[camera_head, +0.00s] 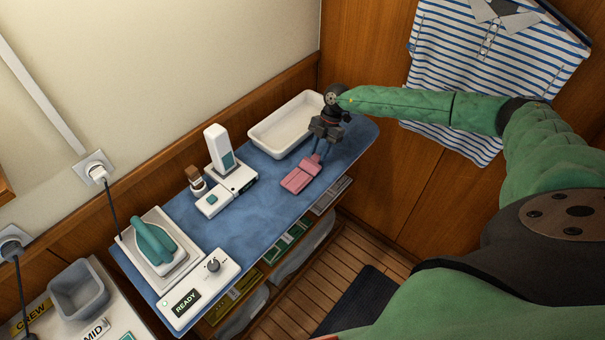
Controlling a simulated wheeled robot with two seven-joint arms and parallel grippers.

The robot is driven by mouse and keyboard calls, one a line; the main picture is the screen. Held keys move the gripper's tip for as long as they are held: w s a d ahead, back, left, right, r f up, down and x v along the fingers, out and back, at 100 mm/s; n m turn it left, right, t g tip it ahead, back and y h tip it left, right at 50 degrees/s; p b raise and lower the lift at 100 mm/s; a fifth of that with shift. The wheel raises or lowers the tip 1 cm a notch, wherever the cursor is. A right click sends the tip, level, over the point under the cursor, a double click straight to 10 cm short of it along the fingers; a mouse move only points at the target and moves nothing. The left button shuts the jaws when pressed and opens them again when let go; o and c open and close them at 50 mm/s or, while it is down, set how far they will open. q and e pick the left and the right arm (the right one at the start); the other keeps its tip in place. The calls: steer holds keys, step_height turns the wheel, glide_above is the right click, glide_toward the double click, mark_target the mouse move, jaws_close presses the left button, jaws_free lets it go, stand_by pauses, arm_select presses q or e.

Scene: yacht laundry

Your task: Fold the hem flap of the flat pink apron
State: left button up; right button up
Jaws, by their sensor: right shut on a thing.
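The pink apron (297,180) lies on the blue covered counter (262,222), towards its right end and near its front edge. A crease or seam line runs across the apron. My right gripper (321,154) reaches down over the apron's far end, its fingers shut at a small part there. The fingers hide some of that end, so I cannot tell how far the hem flap is lifted. My left gripper is not in view.
A white tray (262,133) stands behind the apron. A white upright device (219,150), a brown-capped bottle (195,178), a teal iron (153,240) and a READY control box (202,287) stand to the left. A striped shirt (440,60) hangs at right.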

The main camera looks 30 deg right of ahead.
steer(key=shift+r, duration=0.1)
steer(key=shift+s+a+r+t+h, duration=0.2)
steer(key=shift+a+r+t+h, duration=0.4)
steer(key=shift+h, duration=0.5)
steer(key=shift+d, duration=0.15)
steer(key=shift+s+a+r+h, duration=0.15)
steer(key=shift+a+r+h, duration=0.3)
steer(key=shift+h, duration=0.25)
steer(key=shift+s+a+r+t+h, duration=0.1)
steer(key=shift+a+r+t+h, duration=0.1)
steer(key=shift+t+h, duration=0.15)
